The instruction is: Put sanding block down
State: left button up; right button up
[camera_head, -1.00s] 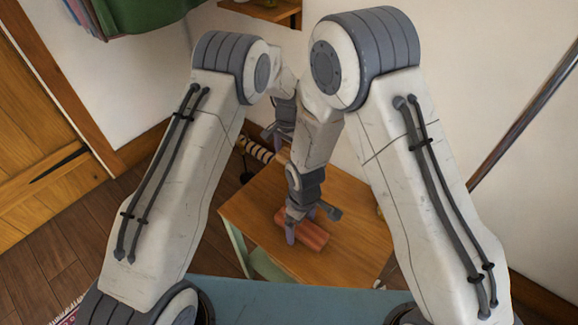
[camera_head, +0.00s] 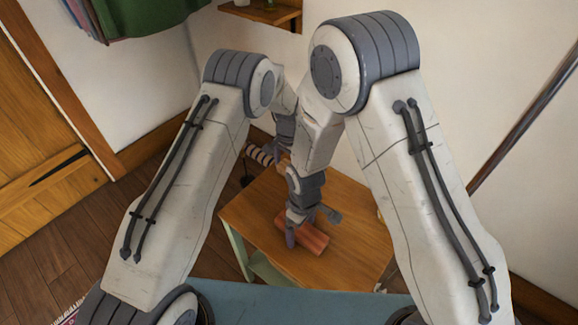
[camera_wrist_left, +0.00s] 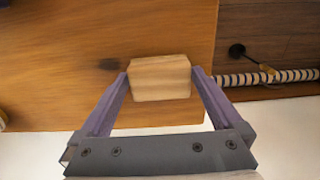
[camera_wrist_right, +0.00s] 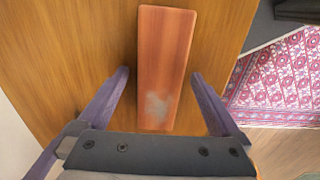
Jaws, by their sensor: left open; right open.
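A pale wooden block, which looks like the sanding block (camera_wrist_left: 160,80), sits between the fingertips of my left gripper (camera_wrist_left: 160,72) in the left wrist view. The fingers are open, close beside its two ends. It appears to be over or on the wooden table top (camera_head: 350,205). In the head view my left gripper is mostly hidden behind the right arm. My right gripper (camera_head: 306,228) is open low over the table. Its fingers are on either side of a long reddish-brown block (camera_wrist_right: 166,60) with a grey worn patch, with gaps on both sides.
A patterned pink rug (camera_wrist_right: 280,75) lies on the floor beside the table. A wall shelf (camera_head: 262,14) is at the back.

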pick_arm(q)
notch_tip(320, 180, up, 12)
jog(key=shift+r, duration=0.15)
dwell(0.3)
notch_tip(320, 180, down, 12)
jog(key=shift+f, duration=0.2)
jog(key=c, duration=1.1)
notch_tip(320, 180, up, 10)
jog(key=shift+r, duration=0.1)
jog(key=o, duration=0.7)
jog(key=c, duration=0.5)
